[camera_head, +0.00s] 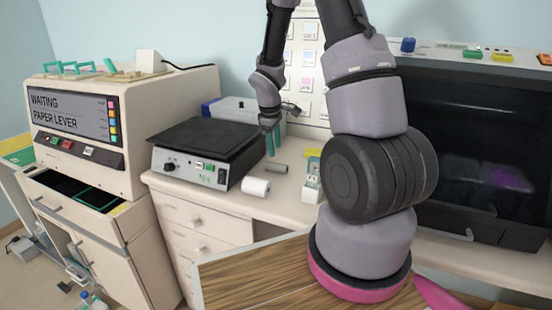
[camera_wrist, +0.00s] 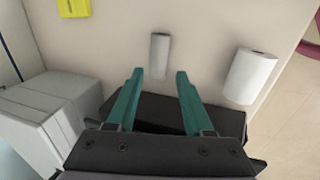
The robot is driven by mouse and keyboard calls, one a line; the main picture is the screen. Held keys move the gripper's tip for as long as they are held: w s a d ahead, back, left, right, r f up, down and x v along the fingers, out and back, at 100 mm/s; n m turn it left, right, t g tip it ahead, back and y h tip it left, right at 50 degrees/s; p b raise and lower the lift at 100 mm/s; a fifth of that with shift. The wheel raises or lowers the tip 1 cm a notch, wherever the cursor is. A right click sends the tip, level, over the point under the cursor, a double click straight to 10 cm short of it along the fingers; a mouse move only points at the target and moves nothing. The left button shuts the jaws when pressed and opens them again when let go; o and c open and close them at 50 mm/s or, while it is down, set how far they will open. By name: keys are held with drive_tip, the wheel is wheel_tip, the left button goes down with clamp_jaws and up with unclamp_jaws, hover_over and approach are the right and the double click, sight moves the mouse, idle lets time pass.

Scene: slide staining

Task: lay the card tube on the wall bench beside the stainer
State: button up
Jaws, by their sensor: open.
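A small grey-brown tube (camera_head: 276,168), which looks like the card tube, lies on the wall bench (camera_head: 225,200), right of the black-topped device. It also shows in the wrist view (camera_wrist: 160,55), just beyond the fingertips and roughly in line with the gap between them. My gripper (camera_head: 271,145) points down over the bench with its teal fingers open and empty, and also shows in the wrist view (camera_wrist: 160,76). The cream machine (camera_head: 85,120) at left, probably the stainer, has a screen reading "WAITING PAPER LEVER" and an open drawer below.
A white roll (camera_head: 256,186) lies near the tube, also in the wrist view (camera_wrist: 250,76). The black-topped device (camera_head: 207,145) stands close to my fingers. A small rack (camera_head: 312,175) is to the right. A dark-fronted cabinet (camera_head: 480,150) fills the right.

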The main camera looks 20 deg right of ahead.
drive_tip(key=s+a+r+m+t+y, duration=0.1)
drive_tip(key=s+r+m, duration=0.25)
drive_tip(key=r, duration=0.65)
drive_tip(key=s+a+r+m+t, duration=0.1)
drive_tip(key=s+r+m, duration=0.3)
drive_tip(key=r, duration=0.6)
drive_tip(key=s+a+r+m+t+y, duration=0.1)
drive_tip(key=s+a+r+m, duration=0.1)
drive_tip(key=s+r, duration=0.3)
drive_tip(key=s+a+r+m+t+y, duration=0.1)
drive_tip(key=s+r, duration=0.4)
drive_tip(key=s, duration=0.5)
drive_tip(key=a+m+t, duration=0.1)
drive_tip(key=m, duration=0.1)
drive_tip(key=shift+s+a+r+m+y, duration=0.25)
drive_tip(key=shift+a+r+m+y, duration=0.1)
drive_tip(key=shift+a+r+y, duration=0.05)
